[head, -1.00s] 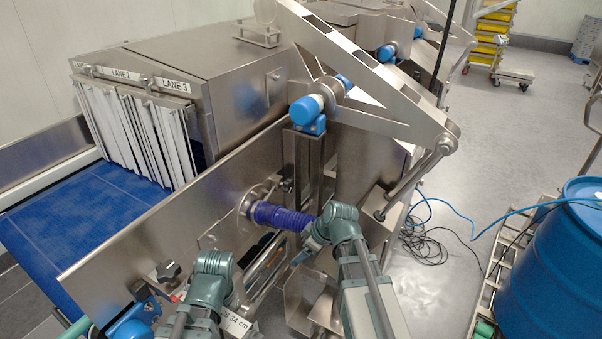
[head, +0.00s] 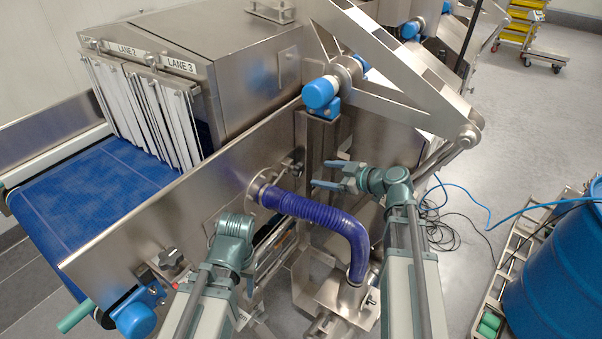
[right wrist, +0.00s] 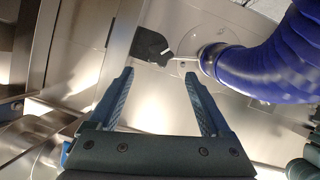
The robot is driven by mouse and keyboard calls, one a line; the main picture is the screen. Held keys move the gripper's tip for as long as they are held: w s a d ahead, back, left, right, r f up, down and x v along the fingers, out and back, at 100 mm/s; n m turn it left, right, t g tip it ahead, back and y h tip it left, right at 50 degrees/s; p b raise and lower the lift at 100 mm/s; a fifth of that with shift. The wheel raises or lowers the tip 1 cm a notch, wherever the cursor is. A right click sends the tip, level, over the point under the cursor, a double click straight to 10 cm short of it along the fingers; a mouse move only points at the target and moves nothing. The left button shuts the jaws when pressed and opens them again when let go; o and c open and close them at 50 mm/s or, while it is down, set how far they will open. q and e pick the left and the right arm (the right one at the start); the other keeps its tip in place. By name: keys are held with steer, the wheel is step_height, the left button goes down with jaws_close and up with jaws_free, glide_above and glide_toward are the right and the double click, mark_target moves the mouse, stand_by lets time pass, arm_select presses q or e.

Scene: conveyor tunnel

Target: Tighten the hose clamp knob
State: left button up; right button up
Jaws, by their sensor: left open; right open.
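A ribbed blue hose (head: 325,217) runs from a round collar on the steel side wall, then bends down to a steel housing. A small dark clamp knob (head: 297,167) sits beside the collar. In the right wrist view the black knob (right wrist: 148,44) lies ahead of the fingers, with a thin rod toward the hose (right wrist: 275,68). My right gripper (head: 324,174) is open and empty, just right of the knob and above the hose, pointing at the wall. My left gripper (head: 238,262) is low, left of the hose; its fingers are mostly hidden.
Another black knob (head: 171,259) is on the conveyor's near side. A steel arm with a blue-capped motor (head: 320,93) stands above the collar. The blue belt (head: 85,195) lies left. A blue drum (head: 560,270) and loose cables are on the right.

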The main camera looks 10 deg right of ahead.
mark_target(301, 170)
steer(key=b+x, duration=0.3)
steer(key=x, duration=0.7)
steer(key=shift+a, duration=0.1)
steer(key=shift+c, duration=0.2)
jaws_close()
